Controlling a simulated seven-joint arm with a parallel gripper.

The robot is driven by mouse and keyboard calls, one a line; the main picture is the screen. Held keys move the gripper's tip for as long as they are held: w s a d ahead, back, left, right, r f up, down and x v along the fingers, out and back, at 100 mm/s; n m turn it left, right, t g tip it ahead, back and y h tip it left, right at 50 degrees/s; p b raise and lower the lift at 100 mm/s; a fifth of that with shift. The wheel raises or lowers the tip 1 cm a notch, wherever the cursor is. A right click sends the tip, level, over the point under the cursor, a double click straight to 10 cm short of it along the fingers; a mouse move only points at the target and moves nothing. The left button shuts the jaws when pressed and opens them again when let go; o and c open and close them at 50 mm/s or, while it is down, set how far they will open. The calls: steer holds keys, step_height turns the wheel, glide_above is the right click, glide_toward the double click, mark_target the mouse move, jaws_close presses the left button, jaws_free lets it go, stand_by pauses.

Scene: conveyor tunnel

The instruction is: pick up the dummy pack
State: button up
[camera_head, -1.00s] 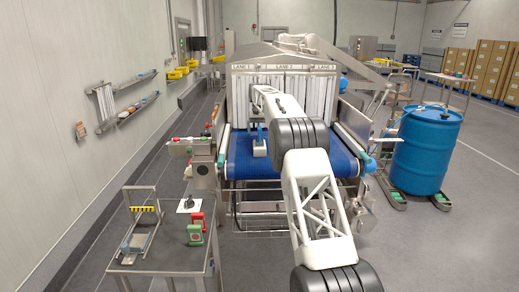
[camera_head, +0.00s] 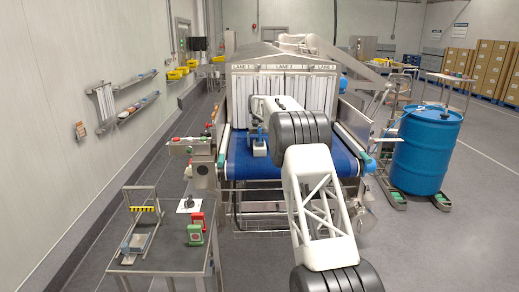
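A small pale grey block (camera_head: 260,151), which seems to be the dummy pack, sits on the blue conveyor belt (camera_head: 236,167) in front of the tunnel's strip curtain. It is small in the picture, and its details are unclear. My gripper (camera_head: 257,139) hangs from the white arm end directly over the block, its blue part reaching down to the block's top. I cannot tell whether the fingers touch it or are around it. My arm hides the belt to the right of the block.
The tunnel (camera_head: 240,88) with white strip curtains and lane labels stands behind. Rails flank the belt. A metal table (camera_head: 160,258) with green and red items (camera_head: 195,235) is front left. A blue drum (camera_head: 425,155) stands right.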

stand_by(0.4)
steer(key=c, duration=1.2)
steer(key=shift+r, duration=0.15)
steer(key=shift+r, duration=1.65)
steer(key=shift+s+d+r, duration=0.25)
steer(key=shift+s+d, duration=0.05)
steer(key=shift+s, duration=2.3)
steer(key=shift+s+d+r, duration=0.25)
steer(key=shift+s+d, duration=0.05)
steer(key=shift+s, duration=2.35)
steer(key=shift+s+d+r, duration=0.25)
steer(key=shift+s+d, duration=0.05)
steer(key=shift+s, duration=2.3)
